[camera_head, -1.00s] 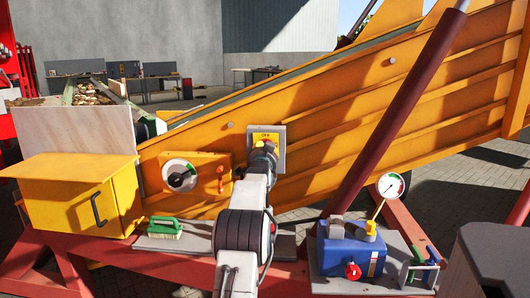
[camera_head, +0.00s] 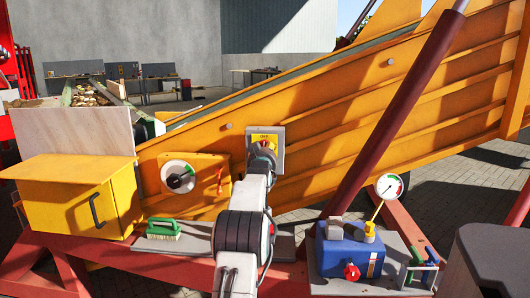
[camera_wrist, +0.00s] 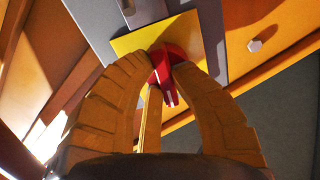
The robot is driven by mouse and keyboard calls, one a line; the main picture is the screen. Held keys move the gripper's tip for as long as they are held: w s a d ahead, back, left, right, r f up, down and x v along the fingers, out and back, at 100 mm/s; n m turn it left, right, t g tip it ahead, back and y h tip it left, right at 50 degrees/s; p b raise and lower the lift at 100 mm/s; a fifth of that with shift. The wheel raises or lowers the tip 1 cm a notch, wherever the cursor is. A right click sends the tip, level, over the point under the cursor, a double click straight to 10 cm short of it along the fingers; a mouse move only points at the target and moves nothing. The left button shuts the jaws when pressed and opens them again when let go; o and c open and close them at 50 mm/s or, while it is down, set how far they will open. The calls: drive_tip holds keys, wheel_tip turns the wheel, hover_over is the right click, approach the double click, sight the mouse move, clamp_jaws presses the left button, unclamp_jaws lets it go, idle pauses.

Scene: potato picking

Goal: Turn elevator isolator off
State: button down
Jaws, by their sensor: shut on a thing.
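The elevator isolator is a red rotary knob (camera_wrist: 166,72) on a yellow plate (camera_wrist: 140,40), fixed to a grey panel (camera_wrist: 215,40). In the head view the yellow plate (camera_head: 265,135) with "OFF" lettering shows on the orange elevator side, above the end of my arm. My gripper (camera_wrist: 168,66) has its yellow-brown fingers closed around the red knob, touching it. In the wrist view the knob carries a pale line on its handle and points down, a little to the right. In the head view my wrist hides most of the knob.
A dial (camera_head: 179,177) and an orange lever (camera_head: 219,181) sit left of the isolator. A green brush (camera_head: 163,229) lies on a ledge below. A blue unit (camera_head: 350,250) with a gauge (camera_head: 389,187) stands right. A yellow box (camera_head: 75,195) is far left.

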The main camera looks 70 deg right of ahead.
drive_tip(key=shift+f+n, duration=0.1)
drive_tip(key=shift+n, duration=0.5)
drive_tip(key=c, duration=1.1)
unclamp_jaws()
drive_tip(key=shift+o, duration=0.2)
drive_tip(key=shift+a, duration=0.15)
drive_tip(key=v, duration=1.1)
drive_tip(key=shift+a, duration=0.3)
